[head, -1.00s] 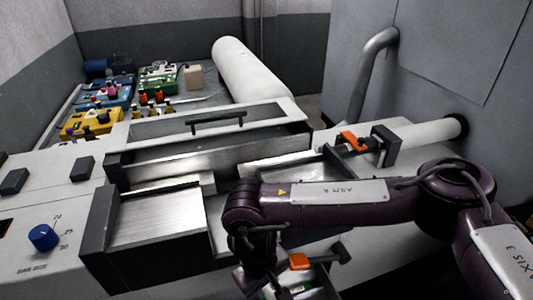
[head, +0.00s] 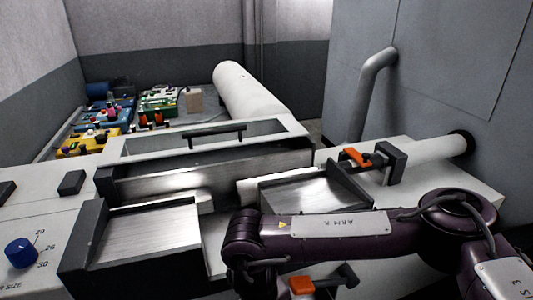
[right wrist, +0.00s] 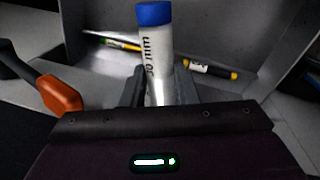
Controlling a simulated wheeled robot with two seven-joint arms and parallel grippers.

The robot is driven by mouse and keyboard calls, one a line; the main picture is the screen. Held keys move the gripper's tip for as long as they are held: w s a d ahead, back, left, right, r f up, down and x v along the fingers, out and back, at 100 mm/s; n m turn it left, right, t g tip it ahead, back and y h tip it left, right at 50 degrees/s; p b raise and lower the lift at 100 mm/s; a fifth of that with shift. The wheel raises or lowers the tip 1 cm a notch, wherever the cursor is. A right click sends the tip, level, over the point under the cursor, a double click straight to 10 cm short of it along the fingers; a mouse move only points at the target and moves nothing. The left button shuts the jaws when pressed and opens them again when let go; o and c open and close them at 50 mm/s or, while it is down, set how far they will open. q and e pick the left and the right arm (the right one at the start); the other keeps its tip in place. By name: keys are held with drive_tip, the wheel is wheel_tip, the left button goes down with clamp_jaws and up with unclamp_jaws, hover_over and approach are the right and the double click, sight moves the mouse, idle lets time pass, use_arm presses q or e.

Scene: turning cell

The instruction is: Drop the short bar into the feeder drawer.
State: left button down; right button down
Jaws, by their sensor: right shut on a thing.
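In the right wrist view my right gripper (right wrist: 160,92) is shut on a white bar (right wrist: 157,50) with a blue end cap and "30 mm" printed on it. The bar stands roughly upright in the picture. Behind it is a grey metal drawer or tray (right wrist: 108,15), with a yellow-green-ended piece (right wrist: 112,42) and a white piece with a black and yellow end (right wrist: 210,70) lying in it. In the head view my right arm comes in from the right, and its gripper is hidden below the frame. Whether this grey tray is the feeder drawer, I cannot tell. My left gripper is not in view.
An orange handle (right wrist: 60,95) is close on the left in the wrist view. The head view shows a metal tray (head: 150,226), another tray (head: 310,189), an orange clamp (head: 357,156), a lower orange handle (head: 301,285) and a blue dial (head: 21,252).

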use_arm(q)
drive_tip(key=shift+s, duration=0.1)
use_arm(e)
drive_tip(key=shift+r, duration=0.1)
drive_tip(key=c, duration=1.4)
unclamp_jaws()
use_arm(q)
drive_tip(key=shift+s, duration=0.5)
use_arm(e)
drive_tip(key=o, duration=0.3)
drive_tip(key=shift+o, duration=0.2)
drive_tip(key=r, duration=0.5)
drive_tip(key=r+b, duration=0.1)
drive_tip(key=r, duration=0.1)
drive_tip(key=shift+s+a+r, duration=0.3)
drive_tip(key=shift+a, duration=0.1)
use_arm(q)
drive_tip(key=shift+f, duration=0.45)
